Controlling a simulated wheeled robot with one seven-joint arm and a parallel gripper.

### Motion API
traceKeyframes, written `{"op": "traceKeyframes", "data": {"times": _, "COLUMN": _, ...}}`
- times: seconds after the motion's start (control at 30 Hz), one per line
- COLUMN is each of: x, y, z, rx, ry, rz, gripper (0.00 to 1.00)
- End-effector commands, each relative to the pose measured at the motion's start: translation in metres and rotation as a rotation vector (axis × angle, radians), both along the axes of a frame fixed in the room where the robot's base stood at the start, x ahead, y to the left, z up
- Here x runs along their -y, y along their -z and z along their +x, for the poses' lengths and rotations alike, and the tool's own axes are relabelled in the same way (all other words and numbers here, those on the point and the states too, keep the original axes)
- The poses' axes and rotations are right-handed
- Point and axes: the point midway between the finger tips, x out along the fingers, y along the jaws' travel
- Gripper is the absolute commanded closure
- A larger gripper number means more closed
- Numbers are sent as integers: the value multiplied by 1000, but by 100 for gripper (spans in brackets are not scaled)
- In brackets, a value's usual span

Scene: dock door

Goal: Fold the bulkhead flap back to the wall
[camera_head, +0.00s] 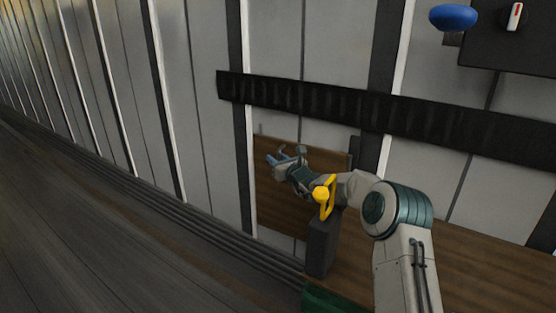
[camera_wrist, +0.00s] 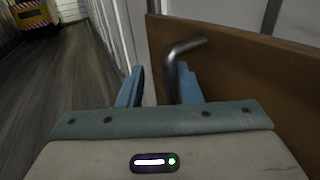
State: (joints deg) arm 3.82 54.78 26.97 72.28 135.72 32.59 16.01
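The flap appears to be the brown wooden panel (camera_head: 275,205), standing upright near the wall in the head view. It fills the right side of the wrist view (camera_wrist: 250,68). A bent grey metal handle (camera_wrist: 173,72) shows in front of the panel. My gripper (camera_head: 287,154) is in front of the panel's upper part. Its blue fingers are apart in the wrist view (camera_wrist: 159,85). The handle lies between them in the picture, close to the right finger; contact cannot be told. The handle's lower end is hidden by my gripper.
A yellow handle (camera_head: 329,198) stands by a dark box (camera_head: 321,246) beside my arm. A brown surface (camera_head: 480,270) lies at right. A black rail (camera_head: 330,104) crosses the wall. A blue knob (camera_head: 453,17) is at top right. The floor (camera_head: 90,240) at left is clear.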

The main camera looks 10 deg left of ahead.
Motion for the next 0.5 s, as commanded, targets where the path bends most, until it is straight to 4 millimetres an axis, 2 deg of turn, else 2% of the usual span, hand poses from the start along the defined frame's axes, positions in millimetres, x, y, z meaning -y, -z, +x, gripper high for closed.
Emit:
{"op": "traceKeyframes", "data": {"times": 0.27, "x": 2, "y": 0, "z": -1, "rx": 0, "ry": 1, "rz": 0, "gripper": 70}}
{"op": "traceKeyframes", "data": {"times": 0.5, "x": 16, "y": 0, "z": -16, "rx": -1, "ry": 3, "rz": -1, "gripper": 70}}
